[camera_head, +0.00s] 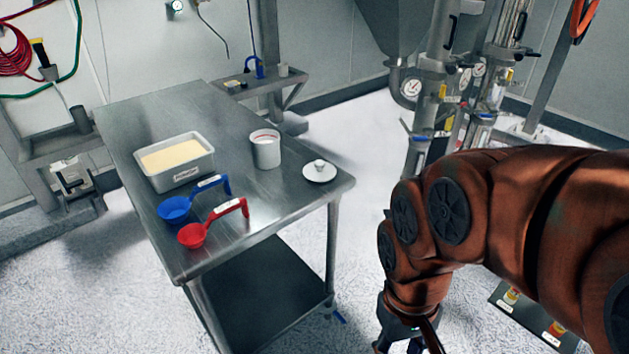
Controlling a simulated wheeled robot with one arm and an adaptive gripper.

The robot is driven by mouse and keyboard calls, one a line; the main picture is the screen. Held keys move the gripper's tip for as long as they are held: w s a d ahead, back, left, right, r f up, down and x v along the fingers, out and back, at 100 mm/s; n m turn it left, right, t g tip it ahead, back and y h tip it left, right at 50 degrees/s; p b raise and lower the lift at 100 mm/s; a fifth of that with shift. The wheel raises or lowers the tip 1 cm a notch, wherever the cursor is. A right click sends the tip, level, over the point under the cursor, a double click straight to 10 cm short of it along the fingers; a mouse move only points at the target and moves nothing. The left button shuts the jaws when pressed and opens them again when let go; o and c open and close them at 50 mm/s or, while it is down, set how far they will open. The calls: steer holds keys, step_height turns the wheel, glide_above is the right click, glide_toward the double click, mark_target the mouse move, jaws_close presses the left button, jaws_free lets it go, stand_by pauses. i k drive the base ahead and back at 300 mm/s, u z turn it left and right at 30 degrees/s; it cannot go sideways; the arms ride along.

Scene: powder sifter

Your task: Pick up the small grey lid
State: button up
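The small grey lid (319,171) is a pale round disc with a knob on top. It lies flat near the right corner of the metal table (262,215), apart from the grey cup (266,148) to its left. My gripper (408,345) is at the bottom edge of the view, low and to the right of the table, away from the lid. Only its upper part shows; its fingertips are cut off by the frame, so whether it is open or shut does not show.
On the table are a grey tub of pale powder (178,180), a blue scoop (175,208) and a red scoop (193,235). Sifter machinery (470,75) stands at the back right. A dark panel with small bottles (535,318) is at lower right. Floor shows between table and arm.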

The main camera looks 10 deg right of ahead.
mark_target(317, 170)
steer(key=u, duration=0.7)
steer(key=i, duration=0.65)
steer(key=z, duration=0.25)
